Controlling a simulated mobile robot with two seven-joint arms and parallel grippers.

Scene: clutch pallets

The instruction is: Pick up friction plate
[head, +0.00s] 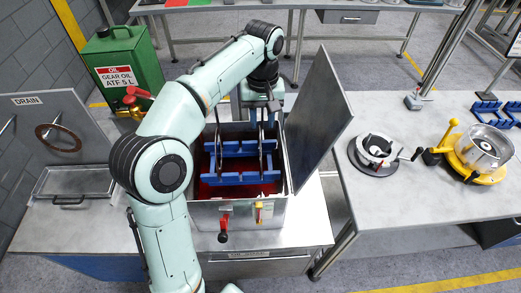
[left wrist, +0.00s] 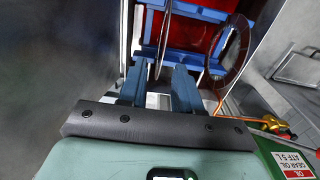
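An open metal tank (head: 237,213) holds red fluid and a blue rack (head: 238,179). Thin friction plates stand upright in the rack, seen nearly edge-on in the head view. My left arm reaches over the tank, and its gripper (head: 261,105) is at the tank's back edge, above the plates. In the left wrist view, the two blue fingers (left wrist: 158,90) are apart. One friction plate (left wrist: 163,38) stands edge-on ahead, in line with the gap. Another plate (left wrist: 236,52) shows as a ring to the side. Contact cannot be made out. My right gripper is out of view.
The tank's raised lid (head: 322,115) stands to the right. A green oil can (head: 122,62) is behind left. A brown ring (head: 58,137) is at the drain panel above a tray (head: 75,182). Clutch fixtures (head: 376,150) stand on the right bench.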

